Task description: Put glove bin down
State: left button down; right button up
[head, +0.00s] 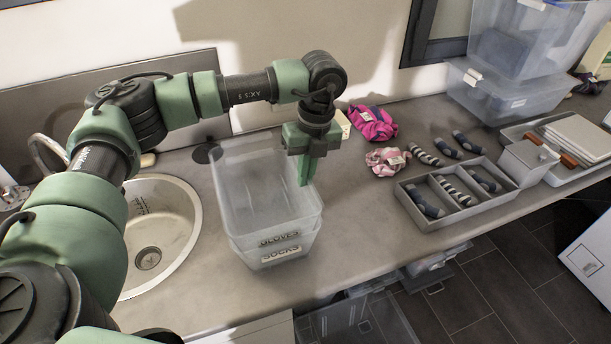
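The glove bin (262,200) is a clear, frosted, open-topped bin labelled GLOVES, on the counter right of the sink. It sits nested in a similar bin labelled SOCKS (285,255), with its rim above that one. My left gripper (304,174) points down at the glove bin's right rim, toward the back. Its green fingers look close together with the rim between them; the finger tips are partly hidden. The glove bin looks upright and empty. My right gripper is out of view.
A sink (160,235) lies left of the bins. A pink bundle (372,124), a pale pink bundle (386,161) and loose striped socks lie to the right. A grey divided tray (462,205) holds more socks. Clear bins (508,95) stand at the back right. Counter in front is bare.

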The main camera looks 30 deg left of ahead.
pick_arm(q)
jog(key=shift+f, duration=1)
jog(key=shift+f, duration=0.15)
jog(key=c, duration=1.7)
grip_release()
